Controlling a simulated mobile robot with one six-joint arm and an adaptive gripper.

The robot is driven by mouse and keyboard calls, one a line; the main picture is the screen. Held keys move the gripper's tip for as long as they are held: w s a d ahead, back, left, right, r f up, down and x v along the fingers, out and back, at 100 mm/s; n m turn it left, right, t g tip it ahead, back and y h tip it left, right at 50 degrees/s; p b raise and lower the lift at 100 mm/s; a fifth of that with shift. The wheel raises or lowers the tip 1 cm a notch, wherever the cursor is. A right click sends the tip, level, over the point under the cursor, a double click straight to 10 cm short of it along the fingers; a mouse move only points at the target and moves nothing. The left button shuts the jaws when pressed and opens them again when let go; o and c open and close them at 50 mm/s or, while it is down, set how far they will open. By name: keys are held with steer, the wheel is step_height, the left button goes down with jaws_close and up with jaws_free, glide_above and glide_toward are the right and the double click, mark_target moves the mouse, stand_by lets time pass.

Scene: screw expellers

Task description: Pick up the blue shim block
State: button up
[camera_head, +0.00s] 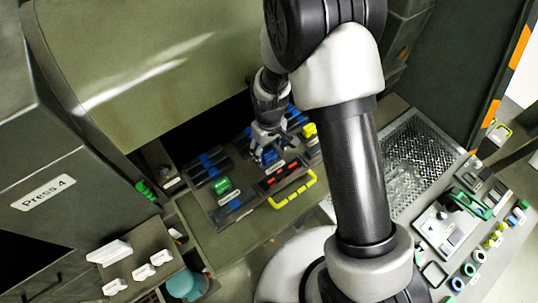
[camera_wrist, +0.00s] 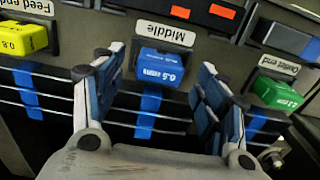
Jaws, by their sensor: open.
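The blue shim block (camera_wrist: 160,67) sits below a white "Middle" label on the dark panel in the wrist view, its face marked 0.5 mm. In the head view a small blue patch of it (camera_head: 270,156) shows by my gripper's fingertips. My gripper (camera_wrist: 163,72) is open, with one finger to each side of the block in the picture. Gaps show between the block and both fingers. I cannot tell how far the fingertips are from the block in depth.
A yellow block (camera_wrist: 24,39) sits left of the blue one and a green block (camera_wrist: 277,93) right. Dark bars with blue bands (camera_wrist: 148,108) lie below it. Red rectangles (camera_wrist: 171,11) are above. A yellow handle (camera_head: 293,191) stands at the panel's front.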

step_height(320, 180, down, 3)
steer(key=shift+w+r, duration=0.1)
steer(key=shift+r, duration=0.05)
steer(key=shift+c, duration=0.4)
steer(key=c, duration=1.1)
